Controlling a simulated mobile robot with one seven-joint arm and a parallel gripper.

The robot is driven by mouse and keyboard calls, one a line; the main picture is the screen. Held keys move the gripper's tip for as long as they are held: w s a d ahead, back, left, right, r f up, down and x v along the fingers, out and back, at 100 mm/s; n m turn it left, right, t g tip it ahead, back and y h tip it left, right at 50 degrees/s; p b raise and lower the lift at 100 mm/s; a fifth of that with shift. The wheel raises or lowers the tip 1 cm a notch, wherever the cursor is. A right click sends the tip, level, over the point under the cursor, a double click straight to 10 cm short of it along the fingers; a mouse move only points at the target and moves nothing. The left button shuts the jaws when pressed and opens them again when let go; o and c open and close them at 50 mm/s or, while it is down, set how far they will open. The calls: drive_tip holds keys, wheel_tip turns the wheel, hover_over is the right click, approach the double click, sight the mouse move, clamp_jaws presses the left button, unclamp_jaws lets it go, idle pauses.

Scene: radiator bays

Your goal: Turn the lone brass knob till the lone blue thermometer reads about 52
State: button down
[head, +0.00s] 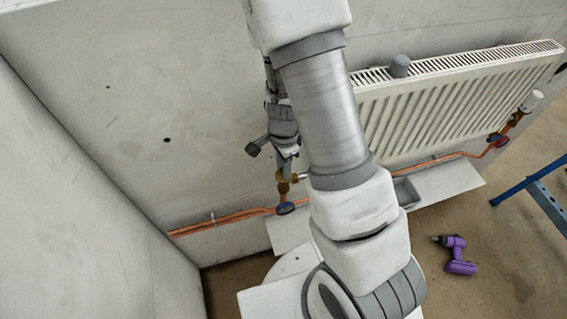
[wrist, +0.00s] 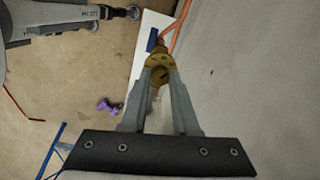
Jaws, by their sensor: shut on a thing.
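The brass knob (head: 283,187) sits on the copper pipework low on the wall, left of the radiator. My gripper (head: 287,168) comes down on it from above. In the wrist view, my gripper (wrist: 159,78) has its two fingertips closed against the sides of the brass knob (wrist: 157,61). The blue thermometer (head: 285,208) is just below the knob, its face too small to read. A blue part beside the knob in the wrist view (wrist: 152,40) appears to be the thermometer, seen edge-on.
A white radiator (head: 440,105) hangs at right, with a grey cap on top. A white-headed valve (head: 530,101) and another dial (head: 498,140) are at its right end. A purple drill (head: 458,256) lies on the floor near a blue stand (head: 530,180). Copper pipes (head: 225,219) run along the wall.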

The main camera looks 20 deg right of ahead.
drive_tip(key=shift+m+p, duration=0.35)
drive_tip(key=shift+m, duration=0.65)
drive_tip(key=c, duration=0.7)
unclamp_jaws()
wheel_tip(320, 180, up, 18)
drive_tip(key=p, duration=0.4)
drive_tip(key=shift+f, duration=0.25)
